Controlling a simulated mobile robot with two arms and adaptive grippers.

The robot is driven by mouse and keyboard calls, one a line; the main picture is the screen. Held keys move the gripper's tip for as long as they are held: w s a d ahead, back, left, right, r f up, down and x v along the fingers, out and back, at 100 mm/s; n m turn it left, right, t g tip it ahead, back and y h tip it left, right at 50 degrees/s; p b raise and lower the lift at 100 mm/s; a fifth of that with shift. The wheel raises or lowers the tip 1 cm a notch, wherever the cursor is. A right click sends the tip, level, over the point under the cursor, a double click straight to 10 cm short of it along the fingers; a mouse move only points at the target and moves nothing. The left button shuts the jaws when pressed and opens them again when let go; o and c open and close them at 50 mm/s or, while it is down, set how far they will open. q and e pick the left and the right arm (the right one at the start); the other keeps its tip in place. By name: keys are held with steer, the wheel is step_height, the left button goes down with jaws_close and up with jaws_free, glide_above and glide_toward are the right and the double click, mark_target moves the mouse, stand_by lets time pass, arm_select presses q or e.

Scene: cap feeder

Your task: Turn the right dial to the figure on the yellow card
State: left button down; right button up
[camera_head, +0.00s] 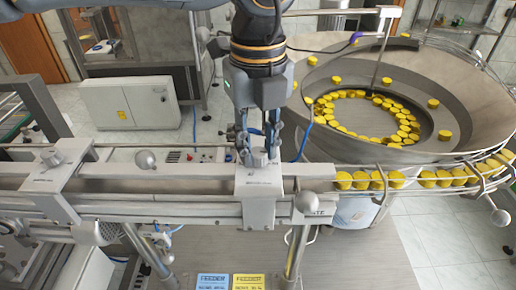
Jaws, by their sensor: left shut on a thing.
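My left gripper (258,148) points down from the top middle, with its fingers shut on the knob of the right dial (259,159). This dial sits on a pale metal block (258,186) on the rail; its scale is too small to read. The left dial (52,159) stands on a similar block at the left, apart from the gripper. The yellow card (249,281) lies at the bottom edge beside a blue card (213,281). Both read "FEEDER"; the smaller line and figure below are not legible. My right gripper is not in view.
A large steel bowl (470,100) with many yellow caps stands at the back right. A row of yellow caps (395,179) lies on the rail at the right. Round knobs (146,159) stick out along the conveyor (150,185). A white cabinet (130,103) stands behind.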

arm_select(q)
steer(key=m+b, duration=0.2)
steer(key=shift+f+m, duration=0.2)
steer(key=shift+m, duration=0.2)
steer(key=m+b, duration=0.2)
steer(key=m, duration=0.1)
steer(key=shift+m, duration=0.3)
steer(key=m+b, duration=0.1)
steer(key=m, duration=0.2)
steer(key=shift+r+m, duration=0.1)
steer(key=shift+m, duration=0.2)
steer(key=m, duration=0.4)
steer(key=shift+m, duration=0.3)
steer(key=m, duration=0.4)
steer(key=shift+d+r+m, duration=0.1)
steer(key=shift+m, duration=0.2)
steer(key=m, duration=0.4)
steer(key=shift+s, duration=0.1)
steer(key=m+p, duration=0.1)
steer(key=m, duration=0.4)
steer(key=shift+r+m, duration=0.1)
steer(key=shift+m, duration=0.3)
steer(key=m, duration=0.4)
steer(key=shift+m+p, duration=0.3)
steer(key=shift+p, duration=0.05)
